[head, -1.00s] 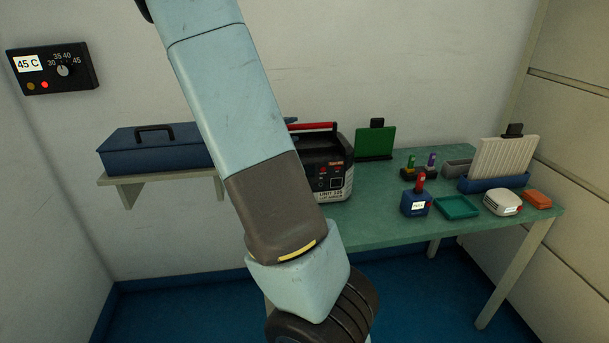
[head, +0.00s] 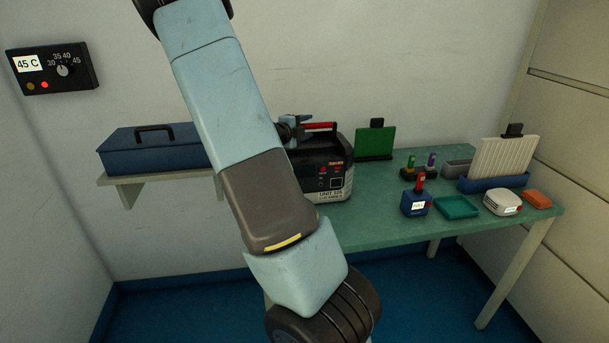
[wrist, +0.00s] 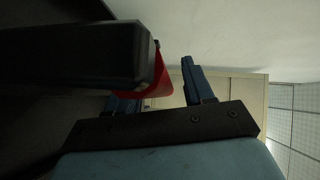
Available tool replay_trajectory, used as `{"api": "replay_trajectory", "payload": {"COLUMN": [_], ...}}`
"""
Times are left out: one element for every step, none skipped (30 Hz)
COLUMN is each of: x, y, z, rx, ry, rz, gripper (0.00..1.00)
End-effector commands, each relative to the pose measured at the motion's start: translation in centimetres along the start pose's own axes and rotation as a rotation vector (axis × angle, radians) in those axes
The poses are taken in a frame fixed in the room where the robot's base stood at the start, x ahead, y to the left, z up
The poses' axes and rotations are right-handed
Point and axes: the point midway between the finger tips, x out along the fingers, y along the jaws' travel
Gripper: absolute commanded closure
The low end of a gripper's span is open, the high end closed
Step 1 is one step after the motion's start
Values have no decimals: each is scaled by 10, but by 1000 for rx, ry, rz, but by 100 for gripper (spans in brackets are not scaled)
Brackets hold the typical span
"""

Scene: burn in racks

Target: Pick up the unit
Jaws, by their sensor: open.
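The unit (head: 325,178) is a black case with a red top handle (head: 318,127), a front panel and a white label reading "UNIT". It stands on the green bench, its left part hidden behind my arm. My gripper (head: 298,121) is open at the left end of the handle, mostly hidden in the head view. In the wrist view, the red handle (wrist: 158,82) shows between the two blue fingers of my gripper (wrist: 155,88). I cannot tell whether they touch it. A dark part of the unit fills the upper left there.
The green bench (head: 390,225) also holds a green board (head: 375,142), a blue labelled block (head: 416,204), a teal tray (head: 457,207), a white puck (head: 502,202) and an orange tray (head: 537,199). A blue case (head: 150,152) sits on the left wall shelf.

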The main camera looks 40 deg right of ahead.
Motion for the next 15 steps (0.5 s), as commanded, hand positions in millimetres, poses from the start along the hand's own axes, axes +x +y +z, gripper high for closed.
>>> {"api": "replay_trajectory", "payload": {"x": [0, 0, 0, 0, 0, 0, -1, -1, -1, -1, -1, -1, -1, -1, -1], "y": [0, 0, 0, 0, 0, 0, 0, 0, 0, 0, 0, 0, 0, 0, 0], "z": [0, 0, 0, 0, 0, 0, 0, 0, 0, 0, 0, 0, 0, 0, 0], "rx": [0, 0, 0, 0, 0, 0, 0, 0, 0, 0, 0, 0, 0, 0, 0], "ry": [0, 0, 0, 0, 0, 0, 0, 0, 0, 0, 0, 0, 0, 0, 0], "rz": [0, 0, 0, 0, 0, 0, 0, 0, 0, 0, 0, 0, 0, 0, 0], "gripper": [48, 48, 50, 53, 56, 59, 62, 65, 69, 72, 75, 79, 81, 84, 88]}}
